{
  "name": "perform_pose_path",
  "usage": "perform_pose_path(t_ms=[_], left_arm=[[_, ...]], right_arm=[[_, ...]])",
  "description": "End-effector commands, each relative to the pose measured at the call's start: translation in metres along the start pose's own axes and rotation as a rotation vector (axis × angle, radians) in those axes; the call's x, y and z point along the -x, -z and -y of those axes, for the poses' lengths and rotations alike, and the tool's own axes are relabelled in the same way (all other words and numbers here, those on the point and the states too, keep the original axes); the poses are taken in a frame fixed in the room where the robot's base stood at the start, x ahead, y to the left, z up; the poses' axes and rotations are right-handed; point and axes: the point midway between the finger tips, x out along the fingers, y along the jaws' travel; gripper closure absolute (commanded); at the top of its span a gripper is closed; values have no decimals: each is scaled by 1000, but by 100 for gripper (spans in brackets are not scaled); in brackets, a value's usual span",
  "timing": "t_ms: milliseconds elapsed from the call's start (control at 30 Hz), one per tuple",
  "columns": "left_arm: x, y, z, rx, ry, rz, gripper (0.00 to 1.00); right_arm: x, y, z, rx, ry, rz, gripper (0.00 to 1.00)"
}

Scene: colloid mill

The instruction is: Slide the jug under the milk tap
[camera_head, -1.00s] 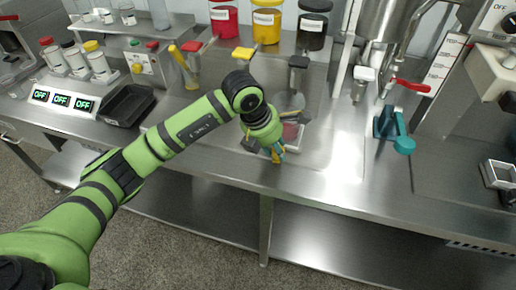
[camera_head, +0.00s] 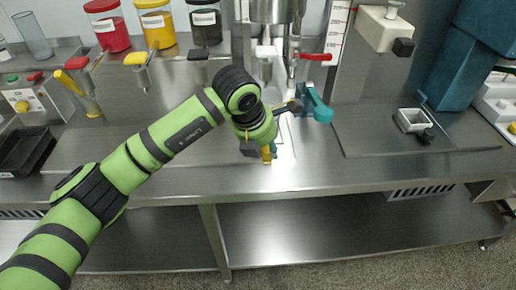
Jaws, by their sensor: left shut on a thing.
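My left gripper (camera_head: 265,150) is low over the steel bench near its front edge. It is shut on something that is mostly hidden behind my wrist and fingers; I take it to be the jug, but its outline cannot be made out. A white-handled tap (camera_head: 265,52), which looks like the milk tap, is behind and above my wrist. The gripper is roughly in line with this tap but nearer the front edge. Whether the jug is directly under the spout cannot be told. My right gripper is not in view.
A teal object (camera_head: 318,105) is just right of my gripper, below the red tap lever (camera_head: 318,57). The bench front between is clear.

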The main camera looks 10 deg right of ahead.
Motion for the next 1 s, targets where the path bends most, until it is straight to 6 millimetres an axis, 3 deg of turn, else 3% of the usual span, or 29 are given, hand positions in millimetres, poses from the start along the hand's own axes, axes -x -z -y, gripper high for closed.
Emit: perform_pose_path(t_ms=[33,267,300,333,367,867,1000], left_arm=[[5,-8,2,-1,1,26,100],[6,-9,3,-3,2,28,100],[6,-9,3,-3,3,28,62],[6,-9,3,-3,3,28,50],[6,-9,3,-4,4,28,44],[2,-4,2,-2,5,13,44],[9,-4,2,-3,4,14,44]], right_arm=[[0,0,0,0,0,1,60],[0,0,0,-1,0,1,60],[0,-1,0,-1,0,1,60],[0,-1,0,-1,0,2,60],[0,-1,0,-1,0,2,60],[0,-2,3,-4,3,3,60],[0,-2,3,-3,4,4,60]])
